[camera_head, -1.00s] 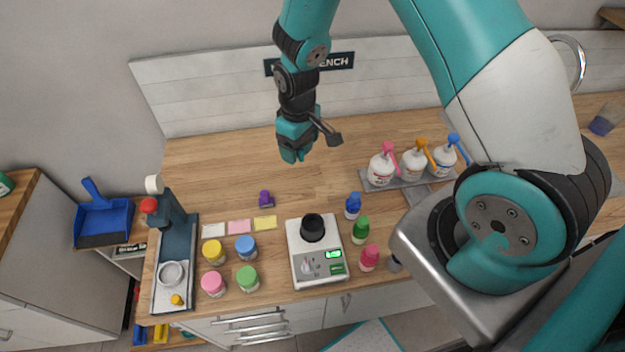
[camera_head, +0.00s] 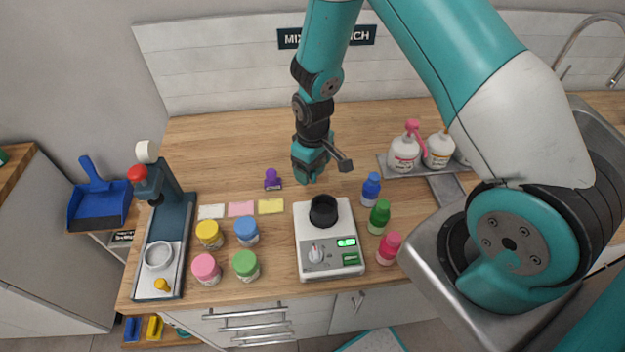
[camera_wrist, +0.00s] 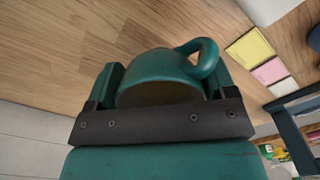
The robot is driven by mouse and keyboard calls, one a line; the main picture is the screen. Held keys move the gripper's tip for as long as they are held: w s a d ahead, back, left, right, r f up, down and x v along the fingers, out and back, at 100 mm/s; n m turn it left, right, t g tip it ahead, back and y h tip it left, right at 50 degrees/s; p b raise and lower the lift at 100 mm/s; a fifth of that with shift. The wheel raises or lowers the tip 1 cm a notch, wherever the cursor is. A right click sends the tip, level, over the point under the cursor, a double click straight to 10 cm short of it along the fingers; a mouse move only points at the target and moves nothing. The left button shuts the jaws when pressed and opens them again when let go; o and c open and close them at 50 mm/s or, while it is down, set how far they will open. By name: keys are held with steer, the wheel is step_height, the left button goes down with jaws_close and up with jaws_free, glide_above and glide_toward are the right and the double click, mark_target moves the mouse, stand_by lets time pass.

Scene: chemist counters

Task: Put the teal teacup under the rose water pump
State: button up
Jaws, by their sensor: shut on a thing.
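The teal teacup (camera_wrist: 155,78) sits between the jaws in the wrist view, its handle (camera_wrist: 205,58) toward the upper right. My gripper (camera_wrist: 168,82) is shut on it. In the head view my gripper (camera_head: 309,168) hangs over the wooden bench, behind the scale; I cannot tell the cup apart from the teal fingers there. White pump bottles stand on a grey tray at the back right. The one with the pink pump (camera_head: 404,152) is leftmost, to the right of my gripper; its label is too small to read.
An orange-pump bottle (camera_head: 438,150) stands beside the pink one. A scale (camera_head: 312,262) with a black cup (camera_head: 323,210) is in front of my gripper. Blue, green and pink small bottles (camera_head: 371,190) stand right of it. Coloured jars (camera_head: 246,231) and a dispenser (camera_head: 160,185) are at left.

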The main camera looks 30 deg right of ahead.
steer(key=shift+f+b, duration=0.95)
steer(key=shift+f, duration=0.8)
steer(key=shift+f, duration=0.2)
steer(key=o, duration=0.9)
steer(key=shift+o, duration=0.2)
steer(key=shift+r, duration=0.15)
